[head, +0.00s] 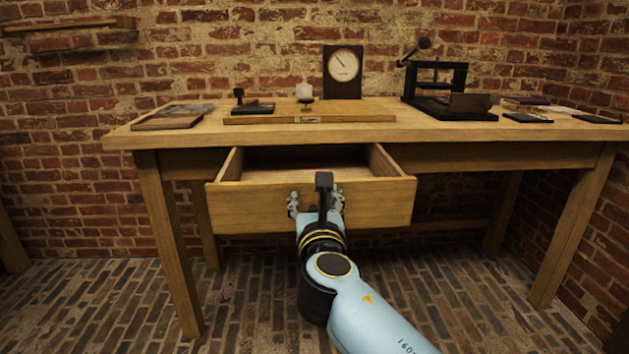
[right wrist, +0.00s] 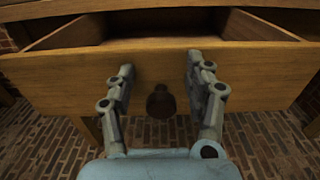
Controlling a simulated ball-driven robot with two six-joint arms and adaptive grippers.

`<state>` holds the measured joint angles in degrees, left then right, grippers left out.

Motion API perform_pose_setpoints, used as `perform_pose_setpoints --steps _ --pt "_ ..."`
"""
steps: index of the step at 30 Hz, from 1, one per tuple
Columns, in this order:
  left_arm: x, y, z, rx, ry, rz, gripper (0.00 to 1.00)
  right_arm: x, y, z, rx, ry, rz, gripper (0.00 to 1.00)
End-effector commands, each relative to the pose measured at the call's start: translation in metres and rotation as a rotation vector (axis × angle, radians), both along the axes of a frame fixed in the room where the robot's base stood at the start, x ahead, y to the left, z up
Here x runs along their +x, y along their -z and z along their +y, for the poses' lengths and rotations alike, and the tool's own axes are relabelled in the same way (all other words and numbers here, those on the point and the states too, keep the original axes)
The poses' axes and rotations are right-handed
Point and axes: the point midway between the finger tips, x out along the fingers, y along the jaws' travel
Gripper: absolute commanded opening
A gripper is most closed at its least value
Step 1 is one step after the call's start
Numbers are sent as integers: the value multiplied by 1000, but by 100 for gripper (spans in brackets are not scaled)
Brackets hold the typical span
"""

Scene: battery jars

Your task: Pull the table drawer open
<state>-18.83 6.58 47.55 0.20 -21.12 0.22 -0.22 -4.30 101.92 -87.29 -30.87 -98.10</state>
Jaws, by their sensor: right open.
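The table drawer (head: 240,205) is a light wooden box, pulled well out from under the wooden table (head: 450,132). Its inside shows in the head view and looks empty where visible. In the right wrist view the drawer front (right wrist: 60,85) faces me, with a dark round knob (right wrist: 160,102) at its middle. My right gripper (head: 316,198) is in front of the drawer front. In the right wrist view its fingers (right wrist: 158,78) are spread apart, one on each side of the knob, with gaps between them and it. My left gripper is not in view.
On the tabletop stand a dial gauge (head: 343,70), a black frame device (head: 436,90), a wooden board (head: 270,118), a flat book-like slab (head: 173,117) and dark flat items on the right. Brick floor (head: 110,300) is free around the table legs (head: 172,240).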

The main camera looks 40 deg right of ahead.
Motion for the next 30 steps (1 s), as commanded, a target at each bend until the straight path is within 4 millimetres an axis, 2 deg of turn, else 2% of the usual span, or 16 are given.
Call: perform_pose_setpoints --steps 1,6,12,30 --pt "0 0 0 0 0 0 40 0 -12 0 4 1 -6 53" --pt "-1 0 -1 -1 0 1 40 0 -47 0 1 0 -6 53" --pt "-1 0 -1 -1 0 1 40 0 -69 0 0 0 -1 53" --pt "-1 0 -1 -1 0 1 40 0 -72 0 4 0 0 53"
